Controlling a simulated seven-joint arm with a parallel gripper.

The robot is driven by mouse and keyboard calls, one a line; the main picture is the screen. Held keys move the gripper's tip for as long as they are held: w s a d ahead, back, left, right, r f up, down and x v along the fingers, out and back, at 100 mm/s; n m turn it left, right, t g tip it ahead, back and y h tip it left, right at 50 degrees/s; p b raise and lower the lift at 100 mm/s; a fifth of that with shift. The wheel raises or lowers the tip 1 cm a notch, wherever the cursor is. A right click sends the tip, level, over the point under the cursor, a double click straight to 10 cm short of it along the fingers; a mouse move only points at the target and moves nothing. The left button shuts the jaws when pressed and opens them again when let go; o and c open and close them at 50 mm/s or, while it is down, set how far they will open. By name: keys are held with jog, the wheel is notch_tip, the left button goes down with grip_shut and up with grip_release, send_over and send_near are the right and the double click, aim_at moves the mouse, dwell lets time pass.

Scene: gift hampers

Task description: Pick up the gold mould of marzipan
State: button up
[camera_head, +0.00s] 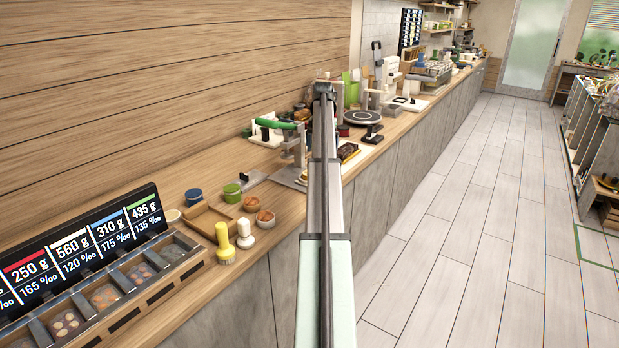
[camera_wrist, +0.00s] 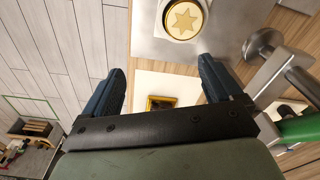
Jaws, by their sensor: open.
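My gripper (camera_wrist: 162,66) is open and empty, its two dark blue fingers wide apart in the wrist view. A small gold-edged piece with a dark middle (camera_wrist: 160,103) shows between the fingers, on a white board (camera_wrist: 150,85). I cannot tell for sure which of these is the gold mould of marzipan. In the head view my arm covers the gripper's fingers.
A press with a green handle (camera_head: 275,124) stands just left of my arm; its green handle also shows in the wrist view (camera_wrist: 302,128). A round dark turntable (camera_head: 363,117) stands to the right.

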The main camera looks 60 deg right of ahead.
jog(key=w+a+r+n, duration=0.1)
jog(key=w+a+r, duration=0.2)
jog(key=w+r, duration=0.1)
jog(key=shift+y, duration=0.4)
notch_tip(320, 180, down, 8)
jog(key=shift+a+f, duration=0.1)
jog(key=shift+f, duration=0.05)
jog(key=shift+s+a+f, duration=0.1)
jog(key=shift+s+f, duration=0.1)
jog(key=shift+f, duration=1.1)
jog(key=shift+s+a+f, duration=0.1)
jog(key=shift+s+f, duration=0.05)
jog(key=shift+f, duration=1.15)
jog(key=c, duration=1.2)
jog(key=shift+o, duration=0.2)
jog(key=shift+r, duration=0.1)
